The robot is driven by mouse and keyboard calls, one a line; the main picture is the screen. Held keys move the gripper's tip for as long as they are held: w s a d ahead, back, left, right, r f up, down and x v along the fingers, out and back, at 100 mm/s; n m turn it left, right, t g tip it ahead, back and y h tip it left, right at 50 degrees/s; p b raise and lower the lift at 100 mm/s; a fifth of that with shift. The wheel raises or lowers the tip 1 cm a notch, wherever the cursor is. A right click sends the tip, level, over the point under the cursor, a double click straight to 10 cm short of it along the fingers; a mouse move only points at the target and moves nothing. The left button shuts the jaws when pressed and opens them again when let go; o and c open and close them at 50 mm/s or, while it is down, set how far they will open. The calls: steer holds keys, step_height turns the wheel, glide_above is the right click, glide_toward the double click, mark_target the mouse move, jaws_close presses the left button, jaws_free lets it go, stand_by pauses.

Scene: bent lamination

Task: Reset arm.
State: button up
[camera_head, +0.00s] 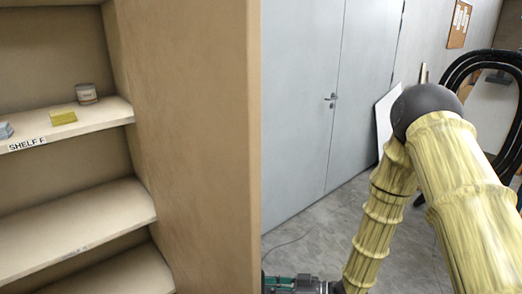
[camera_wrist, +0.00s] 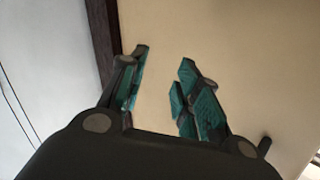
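My gripper (camera_wrist: 162,85) shows in the wrist view with its two teal-padded fingers apart and nothing between them. A plain beige surface, which looks like the side of the shelf unit, lies behind the fingers. In the head view my arm, in a yellowish ribbed cover, bends at a dark joint at the right and comes down. A teal and grey part of my gripper (camera_head: 296,284) shows at the bottom edge, to the right of the shelf unit. Its fingertips are not clear there.
A beige shelf unit (camera_head: 205,150) fills the left. Its shelf labelled SHELF F (camera_head: 100,115) holds a small jar (camera_head: 86,94), a yellow box (camera_head: 63,118) and a light blue item (camera_head: 5,130). Grey double doors (camera_head: 310,110) stand behind. Grey floor (camera_head: 315,232) is open between.

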steer(key=s+d+f+m+t+h, duration=0.1)
steer(key=s+d+f+m+h, duration=0.35)
steer(key=f, duration=0.45)
steer(key=s+d+f+m+t+h, duration=0.1)
steer(key=s+d+f+m+h, duration=0.3)
steer(key=f, duration=0.5)
steer(key=s+d+f+m+g+h, duration=0.2)
steer(key=s+d, duration=0.4)
steer(key=s, duration=0.4)
steer(key=s+d+f+m+g+h, duration=0.1)
steer(key=s+d+f+g+h, duration=0.2)
steer(key=s, duration=0.7)
steer(key=d+f+h, duration=0.1)
steer(key=d+h, duration=0.1)
steer(key=d, duration=0.1)
steer(key=shift+s+m+g, duration=0.3)
steer(key=shift+s+m, duration=0.05)
